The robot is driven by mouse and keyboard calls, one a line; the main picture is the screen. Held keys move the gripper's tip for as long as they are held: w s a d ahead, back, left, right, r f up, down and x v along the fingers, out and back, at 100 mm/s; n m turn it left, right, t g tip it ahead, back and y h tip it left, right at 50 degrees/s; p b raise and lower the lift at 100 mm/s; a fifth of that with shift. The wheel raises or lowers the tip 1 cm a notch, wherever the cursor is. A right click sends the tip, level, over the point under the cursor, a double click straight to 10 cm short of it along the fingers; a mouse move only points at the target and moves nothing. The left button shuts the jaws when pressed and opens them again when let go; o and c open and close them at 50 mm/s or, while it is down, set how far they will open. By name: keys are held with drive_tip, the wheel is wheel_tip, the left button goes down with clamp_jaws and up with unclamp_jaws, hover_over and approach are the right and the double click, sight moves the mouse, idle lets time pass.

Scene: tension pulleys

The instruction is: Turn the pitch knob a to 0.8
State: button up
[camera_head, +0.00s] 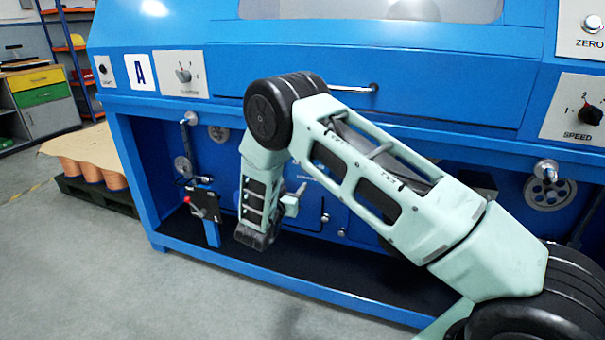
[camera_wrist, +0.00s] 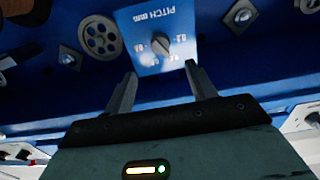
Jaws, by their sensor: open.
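The pitch knob (camera_wrist: 160,46) is a small grey knob on a light blue panel (camera_wrist: 139,26) marked PITCH, in the upper middle of the wrist view. The lettering appears upside down there. Small numbers sit around the knob, too blurred to read surely, and its pointer setting cannot be told. My gripper (camera_wrist: 162,74) is open, with one finger on each side below the panel. The knob lies beyond the fingertips, roughly between them, and nothing is held. In the head view my arm hides the pitch knob and most of the gripper.
The blue machine (camera_head: 440,90) fills the head view. A round pulley (camera_wrist: 100,38) and bolts flank the panel in the wrist view. Grey floor lies open in front.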

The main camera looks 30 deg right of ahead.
sight(304, 170)
drive_tip(key=b+x, duration=0.1)
drive_tip(key=x, duration=1)
drive_tip(key=shift+w+d, duration=0.1)
drive_tip(key=shift+w, duration=0.05)
drive_tip(key=c, duration=1)
